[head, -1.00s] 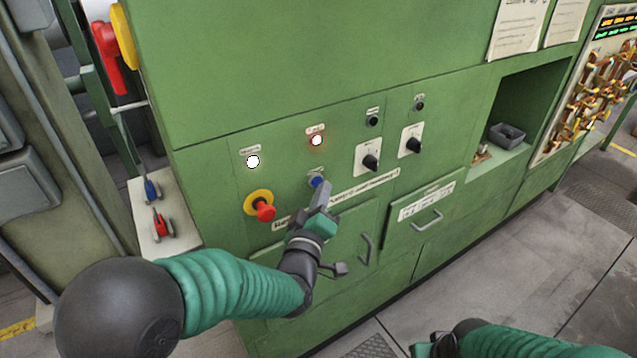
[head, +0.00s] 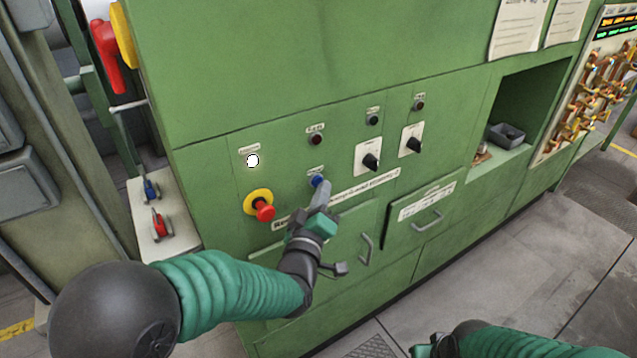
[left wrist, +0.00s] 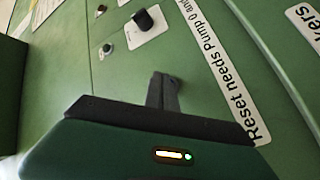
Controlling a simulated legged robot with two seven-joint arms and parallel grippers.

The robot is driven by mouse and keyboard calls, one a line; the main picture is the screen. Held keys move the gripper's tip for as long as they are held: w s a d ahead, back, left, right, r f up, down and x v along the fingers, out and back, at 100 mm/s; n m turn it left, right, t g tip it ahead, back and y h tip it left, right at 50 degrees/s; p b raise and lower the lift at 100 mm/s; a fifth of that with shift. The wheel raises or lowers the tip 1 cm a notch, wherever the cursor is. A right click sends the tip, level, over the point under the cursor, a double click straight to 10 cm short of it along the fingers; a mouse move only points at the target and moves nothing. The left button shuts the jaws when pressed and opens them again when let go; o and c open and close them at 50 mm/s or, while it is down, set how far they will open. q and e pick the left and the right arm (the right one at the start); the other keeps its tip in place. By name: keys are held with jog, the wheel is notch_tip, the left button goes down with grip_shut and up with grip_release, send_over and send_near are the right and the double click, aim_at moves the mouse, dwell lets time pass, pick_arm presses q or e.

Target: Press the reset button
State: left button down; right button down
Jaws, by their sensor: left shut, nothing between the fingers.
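A blue push button (head: 317,181) sits on the green machine front, beside a white label strip (head: 365,189). In the left wrist view the strip (left wrist: 222,75) reads "Reset needs Pump 0 and". My left gripper (head: 322,190) is shut and empty. Its fingertips are at the blue button's lower right edge in the head view; I cannot tell if they touch it. In the left wrist view the shut fingers (left wrist: 164,92) point at the panel, and the blue button does not show. My right gripper (head: 432,347) is only partly in view at the bottom edge.
A red emergency knob on a yellow ring (head: 262,205) is left of the gripper. A lit white lamp (head: 252,161), a dark red lamp (head: 315,139) and two black rotary switches (head: 371,161) (head: 413,145) are nearby. A drawer handle (head: 366,247) juts out below.

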pick_arm(q)
jog(key=shift+s+d, duration=0.25)
jog(key=shift+s, duration=0.15)
jog(key=s+d, duration=0.1)
jog(key=s, duration=0.1)
jog(key=s+d+b, duration=0.1)
jog(key=s+d, duration=0.1)
dwell(0.4)
dwell(0.5)
jog(key=s+a+f+m+g+y+p, duration=0.2)
jog(key=s+a+f+m+g, duration=0.45)
jog(key=a+f+g, duration=0.55)
jog(key=s+a+f+g, duration=0.2)
jog(key=s+a+f, duration=0.1)
jog(key=s, duration=0.5)
jog(key=s+a+f+m+g+y+p, duration=0.1)
jog(key=s+a+f, duration=0.3)
jog(key=s, duration=0.4)
jog(key=shift+a+f+g, duration=0.2)
jog(key=shift+a+g, duration=0.3)
jog(key=shift+a, duration=0.05)
